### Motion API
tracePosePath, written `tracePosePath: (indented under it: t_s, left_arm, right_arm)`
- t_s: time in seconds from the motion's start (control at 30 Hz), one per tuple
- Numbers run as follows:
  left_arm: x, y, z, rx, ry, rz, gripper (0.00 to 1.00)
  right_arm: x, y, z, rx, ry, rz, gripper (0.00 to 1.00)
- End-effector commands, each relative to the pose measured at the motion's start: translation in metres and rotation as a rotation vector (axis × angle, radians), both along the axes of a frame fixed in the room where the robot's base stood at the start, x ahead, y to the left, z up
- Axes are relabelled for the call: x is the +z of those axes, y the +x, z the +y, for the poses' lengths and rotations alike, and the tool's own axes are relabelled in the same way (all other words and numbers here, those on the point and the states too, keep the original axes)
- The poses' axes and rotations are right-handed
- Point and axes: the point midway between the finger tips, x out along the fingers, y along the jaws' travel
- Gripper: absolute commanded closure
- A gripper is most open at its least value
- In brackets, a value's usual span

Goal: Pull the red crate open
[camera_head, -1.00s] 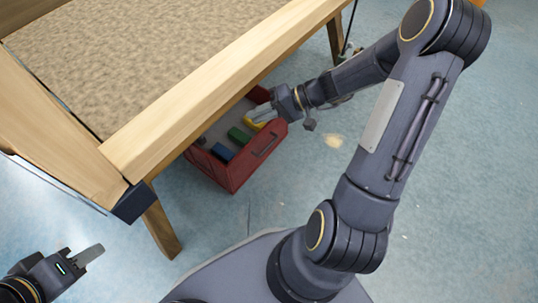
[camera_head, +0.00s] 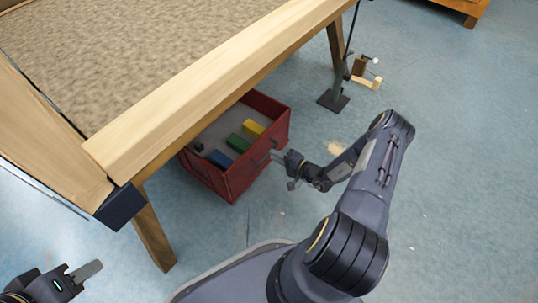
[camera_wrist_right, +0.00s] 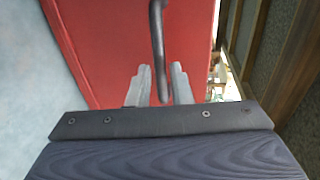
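The red crate (camera_head: 233,185) sits on the floor, partly under the wooden table frame, with its front end sticking out. A dark handle (camera_head: 262,159) is on its front face. Blue, green and yellow blocks (camera_head: 253,128) lie inside. My right gripper (camera_head: 285,163) is at the handle, outside the crate. In the right wrist view its two fingers (camera_wrist_right: 162,88) are apart, with the dark handle bar (camera_wrist_right: 157,30) running between them, nearer the right finger, before the red crate face (camera_wrist_right: 105,45). My left gripper (camera_head: 90,271) is empty, away at lower left; its finger opening is not clear.
The wooden table frame (camera_head: 190,90) overhangs the crate's back, with a leg (camera_head: 153,230) left of the crate. A dark stand (camera_head: 335,98) is on the floor at upper right. The blue floor (camera_head: 440,200) to the right is clear.

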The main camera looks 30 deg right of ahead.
Motion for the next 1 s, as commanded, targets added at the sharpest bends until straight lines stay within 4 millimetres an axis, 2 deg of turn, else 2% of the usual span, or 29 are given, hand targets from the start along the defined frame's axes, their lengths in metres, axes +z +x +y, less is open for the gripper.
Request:
tracePosePath:
  t_s: [0.1,0.3,0.57,0.73,1.0]
  left_arm:
    - [-0.012,0.000,0.000,0.000,0.000,0.000,0.64]
    - [-0.017,0.000,0.000,0.000,0.000,0.000,0.64]
    - [-0.016,0.000,0.000,0.000,0.000,0.000,0.64]
    - [-0.016,0.000,0.000,0.000,0.000,0.000,0.64]
    - [-0.016,0.000,0.000,0.000,0.000,0.000,0.64]
  right_arm:
    - [-0.007,0.017,0.008,0.003,0.001,0.000,0.81]
    - [-0.008,0.032,0.014,0.001,0.001,0.000,0.81]
    - [-0.007,0.033,0.014,0.001,0.001,0.001,0.81]
    - [-0.007,0.033,0.014,0.002,0.001,0.001,1.00]
    - [-0.008,0.033,0.014,0.002,0.001,0.001,1.00]
